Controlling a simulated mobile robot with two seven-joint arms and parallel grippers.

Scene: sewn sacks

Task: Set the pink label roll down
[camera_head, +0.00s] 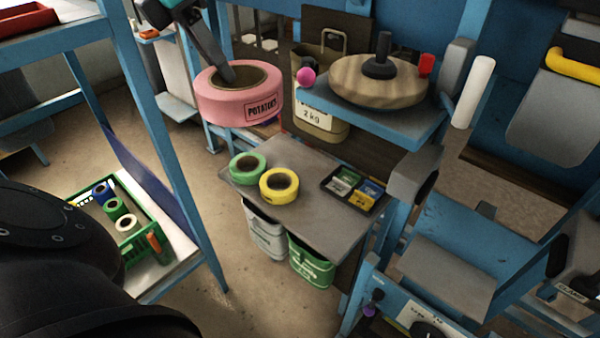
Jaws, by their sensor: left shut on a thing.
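The pink label roll (238,103), marked POTATOES, hangs in the air behind and above the small grey table (312,213). My left gripper (225,72) comes down from the top and is shut on the roll's wall. A finger reaches into the roll's hole; the other finger is hard to make out. A green roll (248,168) and a yellow roll (279,185) lie flat on the table, close together. My right gripper is not in view.
A black tray (326,184) with small coloured packs sits on the table's right side. The table's front middle is bare. A blue stand (412,124) bearing a round wooden weight (378,88) rises behind right. A green crate (151,214) with spools stands left.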

